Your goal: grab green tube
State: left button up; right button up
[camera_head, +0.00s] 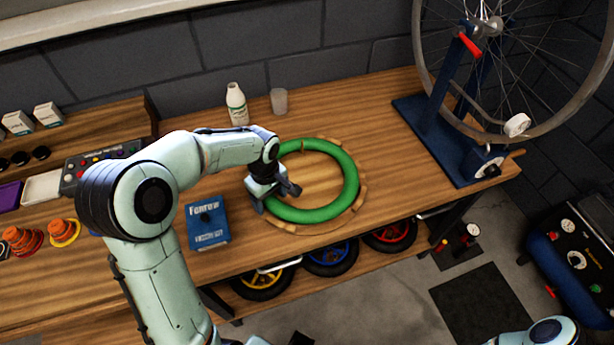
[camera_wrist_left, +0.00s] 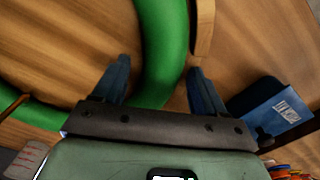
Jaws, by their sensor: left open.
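The green tube (camera_head: 350,179) is a ring lying flat on the wooden bench, with a tan ring of wooden-looking pieces (camera_head: 283,226) around it. My left gripper (camera_head: 260,205) is over the left side of the ring, hiding part of it. In the left wrist view, the green tube (camera_wrist_left: 165,50) runs between the two open blue fingers of the left gripper (camera_wrist_left: 157,82). The fingers are apart and I see no grip on the tube. A part of my right arm shows at the lower right of the head view, but its gripper does not.
A blue box (camera_head: 207,222) lies left of the ring, close to my left arm. A white bottle (camera_head: 236,104) and a cup (camera_head: 279,101) stand behind it. A blue wheel stand (camera_head: 436,125) with a wheel occupies the right end. Bench surface inside the ring is clear.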

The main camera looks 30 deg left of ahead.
pick_arm(q)
jog(key=c, duration=1.2)
jog(key=shift+r, duration=0.1)
